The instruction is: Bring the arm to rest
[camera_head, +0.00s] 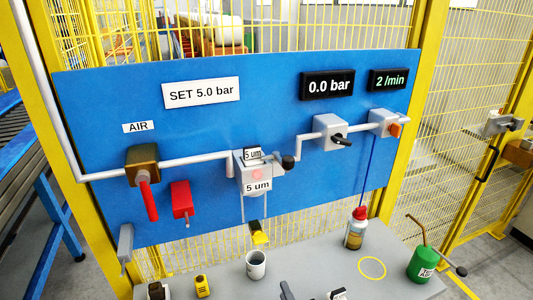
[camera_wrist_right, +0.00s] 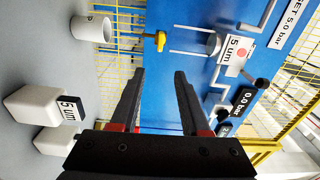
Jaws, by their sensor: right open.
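My right gripper (camera_wrist_right: 160,72) is open in the right wrist view, its two dark fingers apart with nothing between them. Beyond the fingers are the blue panel (camera_wrist_right: 180,95) and a yellow mesh fence. In the head view, only dark parts that look like this gripper (camera_head: 287,291) show at the bottom edge, over the front of the grey table (camera_head: 310,262). My left gripper is not in view.
A white cup (camera_head: 256,266), red-capped bottle (camera_head: 356,230) and green can (camera_head: 422,264) stand on the table.

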